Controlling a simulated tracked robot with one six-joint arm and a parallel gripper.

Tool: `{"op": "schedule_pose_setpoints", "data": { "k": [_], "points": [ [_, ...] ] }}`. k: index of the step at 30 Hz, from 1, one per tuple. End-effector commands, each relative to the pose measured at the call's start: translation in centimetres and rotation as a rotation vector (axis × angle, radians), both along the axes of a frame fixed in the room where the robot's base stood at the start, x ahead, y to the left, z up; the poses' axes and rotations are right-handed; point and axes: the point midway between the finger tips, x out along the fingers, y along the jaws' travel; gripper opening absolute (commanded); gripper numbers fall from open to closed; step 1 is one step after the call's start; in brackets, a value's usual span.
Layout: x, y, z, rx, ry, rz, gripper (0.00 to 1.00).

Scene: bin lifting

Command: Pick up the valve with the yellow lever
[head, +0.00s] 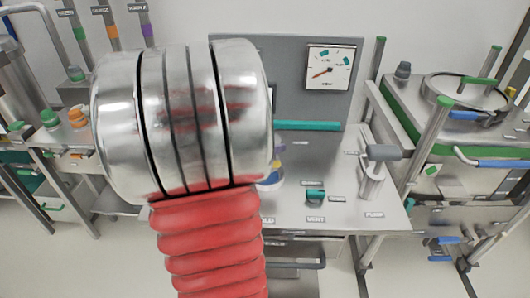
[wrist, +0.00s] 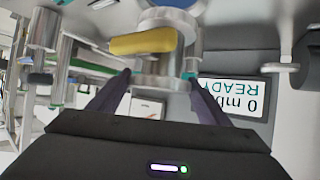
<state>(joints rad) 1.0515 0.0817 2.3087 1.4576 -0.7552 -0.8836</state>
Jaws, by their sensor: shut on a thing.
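The valve (wrist: 160,80) is a shiny metal body with a yellow lever (wrist: 143,42) across it, at the top middle of the wrist view. A blue part (wrist: 172,3) shows above it at the picture's edge. My gripper (wrist: 159,76) has its two dark fingers on either side of the valve's metal body, below the lever, and is shut on it. In the head view my arm covers the gripper. Only a small yellow and blue piece (head: 271,178) shows beside my arm there; I cannot tell if it is the valve.
A grey workbench (head: 340,205) carries a teal-capped fitting (head: 315,196) and a grey-handled part (head: 383,153). A gauge (head: 330,68) is on the back panel. Metal vessels and pipes stand at both sides. A display reading READY (wrist: 232,97) is close to the fingers.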

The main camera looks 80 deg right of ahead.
Motion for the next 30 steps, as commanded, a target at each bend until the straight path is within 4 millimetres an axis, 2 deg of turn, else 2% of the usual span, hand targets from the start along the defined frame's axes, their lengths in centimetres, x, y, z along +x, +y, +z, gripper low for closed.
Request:
{"op": "schedule_pose_setpoints", "data": {
  "k": [1, 3, 10, 30],
  "points": [
    [0.1, -0.1, 1.2, -0.009, -0.004, 0.0, 0.18],
    [0.1, -0.1, 2.1, -0.008, -0.003, 0.0, 0.18],
    [0.1, -0.1, 4.1, -0.006, -0.002, 0.0, 0.18],
    [0.0, -0.1, 4.3, -0.003, -0.001, 0.001, 0.18]
  ]
}}
